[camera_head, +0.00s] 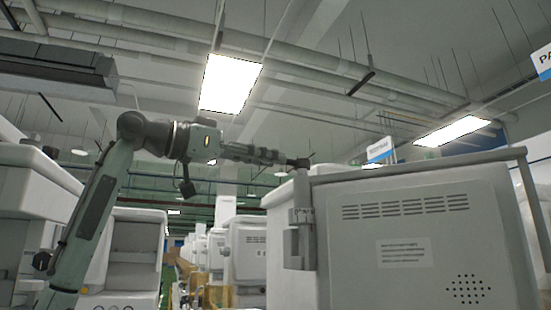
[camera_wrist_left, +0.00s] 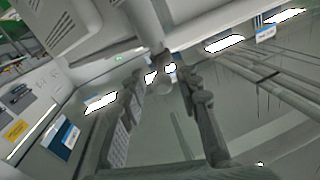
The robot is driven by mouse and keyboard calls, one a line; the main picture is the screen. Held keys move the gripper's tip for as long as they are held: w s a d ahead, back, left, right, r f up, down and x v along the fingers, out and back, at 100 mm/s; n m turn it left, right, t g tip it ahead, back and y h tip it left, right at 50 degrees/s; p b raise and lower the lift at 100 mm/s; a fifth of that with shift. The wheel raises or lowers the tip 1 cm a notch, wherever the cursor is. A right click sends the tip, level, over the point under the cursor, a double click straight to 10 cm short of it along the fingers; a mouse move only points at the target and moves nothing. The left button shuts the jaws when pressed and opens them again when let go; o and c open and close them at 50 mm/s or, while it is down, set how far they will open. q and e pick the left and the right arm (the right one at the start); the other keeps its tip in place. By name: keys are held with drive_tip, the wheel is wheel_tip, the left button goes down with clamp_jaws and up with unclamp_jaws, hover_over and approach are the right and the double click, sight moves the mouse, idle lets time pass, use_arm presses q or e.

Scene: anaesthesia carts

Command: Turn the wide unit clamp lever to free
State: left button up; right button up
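The wide unit (camera_head: 420,235) is a large pale cabinet at the right of the head view, with a grey rail along its top. A grey clamp bracket (camera_head: 300,215) sits at its left front corner. A short dark piece (camera_head: 300,162) at the rail's left end may be the lever; I cannot tell for sure. My left gripper (camera_head: 280,157) points right, its tips close to this dark piece. Contact is unclear. My right gripper is out of view.
Other pale carts (camera_head: 133,250) stand at the left and in rows behind. Ceiling lights (camera_head: 230,83) and pipes are overhead. Open air lies between my left arm and the wide unit, below the gripper.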

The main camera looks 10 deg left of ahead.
use_arm(q)
drive_tip(key=shift+x, duration=1.15)
drive_tip(key=shift+a, duration=0.1)
drive_tip(key=shift+c, duration=0.2)
clamp_jaws()
